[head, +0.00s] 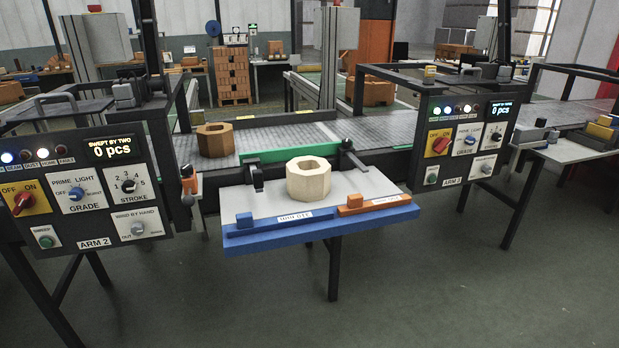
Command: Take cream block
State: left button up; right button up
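The cream block (309,179) is a pale octagonal piece with a hole through its top. It stands upright on a light grey shelf (355,205) with a blue front edge, in the middle of the head view. Neither of my grippers shows in this view, and nothing is touching the block from above or the sides.
A brown octagonal block (215,141) stands on the grey conveyor (270,137) behind. Control panels flank the shelf at left (90,188) and right (468,140). The floor in front is clear.

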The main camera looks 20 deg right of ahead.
aim_at(308, 178)
jog(key=i+j+z, duration=0.65)
jog(key=i+j, duration=0.4)
jog(key=j, duration=0.05)
